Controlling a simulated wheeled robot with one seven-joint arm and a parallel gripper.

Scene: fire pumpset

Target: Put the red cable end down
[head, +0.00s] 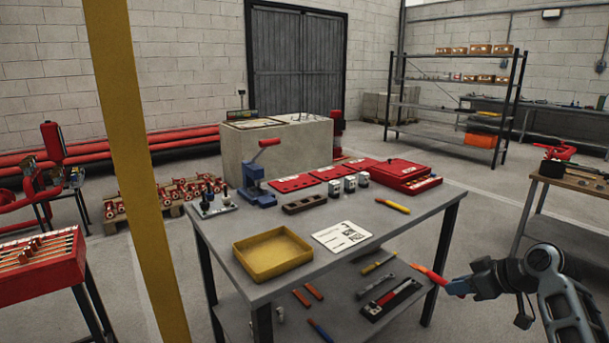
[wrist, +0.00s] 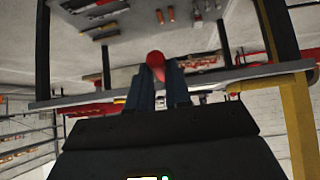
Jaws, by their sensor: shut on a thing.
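My gripper (head: 452,286) is at the lower right in the head view, just off the right end of the grey work table (head: 390,232). It is shut on a slim red piece, the red cable end (head: 430,273), which sticks out up and left from the fingers. In the wrist view the rounded red tip (wrist: 155,62) shows between the dark blue fingers (wrist: 158,92). The fingers hide the rest of it, and no trailing cable can be made out. I cannot tell whether it touches the table.
The table top holds a yellow tray (head: 272,256), a white sheet (head: 342,236), a yellow-handled tool (head: 393,206), a blue press (head: 258,185) and red cases (head: 402,175). The lower shelf holds several tools (head: 390,299). A yellow post (head: 140,160) stands at left. The table's front right top is clear.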

